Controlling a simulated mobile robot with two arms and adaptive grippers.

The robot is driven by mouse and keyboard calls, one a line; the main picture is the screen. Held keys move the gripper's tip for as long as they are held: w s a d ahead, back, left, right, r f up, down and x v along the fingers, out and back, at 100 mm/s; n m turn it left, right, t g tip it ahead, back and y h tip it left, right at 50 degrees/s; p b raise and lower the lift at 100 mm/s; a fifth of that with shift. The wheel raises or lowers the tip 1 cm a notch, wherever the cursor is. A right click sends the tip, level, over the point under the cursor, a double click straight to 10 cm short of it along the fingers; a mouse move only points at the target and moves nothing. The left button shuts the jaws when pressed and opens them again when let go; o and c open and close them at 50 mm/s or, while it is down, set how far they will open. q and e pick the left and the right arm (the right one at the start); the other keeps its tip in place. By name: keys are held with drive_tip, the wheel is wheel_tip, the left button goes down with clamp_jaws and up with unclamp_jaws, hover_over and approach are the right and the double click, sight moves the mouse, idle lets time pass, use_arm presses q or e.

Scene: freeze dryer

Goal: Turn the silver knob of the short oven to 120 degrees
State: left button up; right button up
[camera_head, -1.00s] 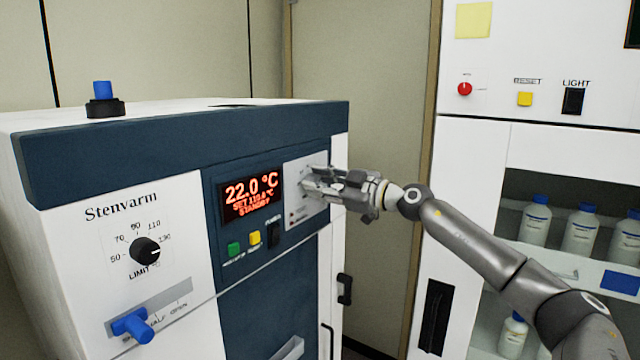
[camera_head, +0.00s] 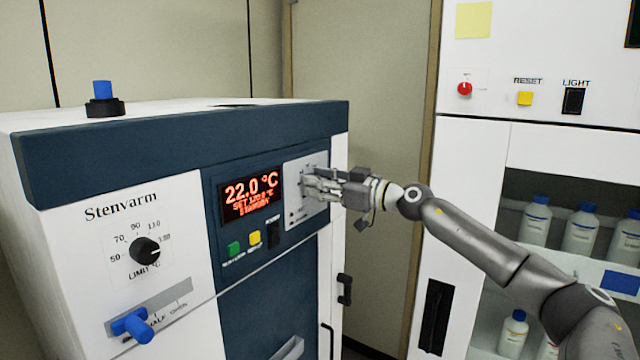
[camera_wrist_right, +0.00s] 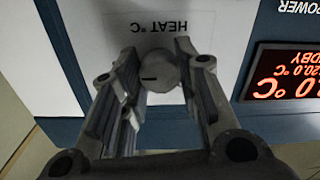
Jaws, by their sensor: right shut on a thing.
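The short oven (camera_head: 150,200) is a white and dark blue cabinet on the left in the head view. Its silver knob (camera_wrist_right: 160,72) sits on a white panel marked HEAT °C in the wrist view, with a dark pointer line on its face. My right gripper (camera_head: 308,185) is shut on the silver knob, a finger on each side; the fingers mostly hide it in the head view. The red display (camera_head: 252,194) reads 22.0 °C, with a smaller line that looks like SET 120.0 °C and STANDBY below. My left gripper is not in view.
A black LIMIT knob (camera_head: 145,251), a blue lever (camera_head: 132,325), a green button (camera_head: 234,248) and a yellow button (camera_head: 255,237) are on the oven front. A white cabinet (camera_head: 470,200) with several bottles stands at right.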

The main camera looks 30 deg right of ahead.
drive_tip(key=shift+f, duration=0.2)
drive_tip(key=o, duration=1)
drive_tip(key=shift+o, duration=0.2)
drive_tip(key=shift+r, duration=0.1)
drive_tip(key=v, duration=1.2)
drive_tip(key=shift+d, duration=0.1)
